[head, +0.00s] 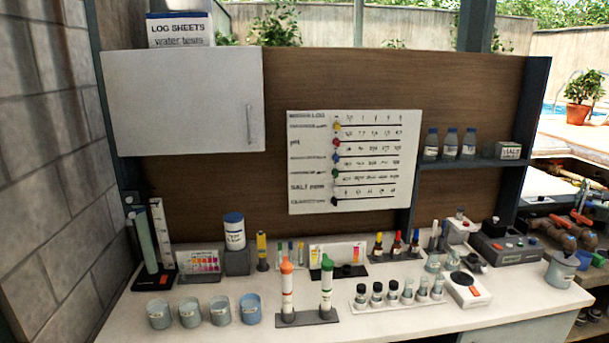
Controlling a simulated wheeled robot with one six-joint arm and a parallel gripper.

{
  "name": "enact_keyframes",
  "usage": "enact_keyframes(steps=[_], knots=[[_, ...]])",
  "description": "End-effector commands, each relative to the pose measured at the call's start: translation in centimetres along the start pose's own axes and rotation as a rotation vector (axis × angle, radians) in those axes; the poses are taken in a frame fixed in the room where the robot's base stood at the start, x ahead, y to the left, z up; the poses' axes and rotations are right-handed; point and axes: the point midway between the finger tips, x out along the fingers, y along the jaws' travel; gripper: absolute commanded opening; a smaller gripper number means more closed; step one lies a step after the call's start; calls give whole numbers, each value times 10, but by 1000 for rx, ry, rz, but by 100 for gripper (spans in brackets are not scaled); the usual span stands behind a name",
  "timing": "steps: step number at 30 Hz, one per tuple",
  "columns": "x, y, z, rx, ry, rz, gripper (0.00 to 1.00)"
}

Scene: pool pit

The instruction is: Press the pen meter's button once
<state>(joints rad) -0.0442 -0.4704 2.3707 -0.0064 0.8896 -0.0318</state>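A slim yellow pen-shaped device (262,248) stands upright on the bench, left of centre, with a dark lower part. It looks like the pen meter, but its button is too small to make out. Two larger white upright tubes stand in front of it in a grey stand (306,318): one with an orange top (286,266), one with a green top (327,266). I cannot tell for sure which of these is the pen meter. My gripper is not in view.
Several cups (190,312) stand at the front left. A white rack of small vials (400,303) stands right of the tubes. A white device with a round black top (468,290) and a grey instrument (505,250) are further right. A cabinet (183,105) overhangs the back left.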

Motion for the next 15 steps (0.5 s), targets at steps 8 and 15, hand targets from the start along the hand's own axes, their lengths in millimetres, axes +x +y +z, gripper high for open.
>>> enact_keyframes(steps=[8,15], knots=[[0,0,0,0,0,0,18],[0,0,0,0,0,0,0]])
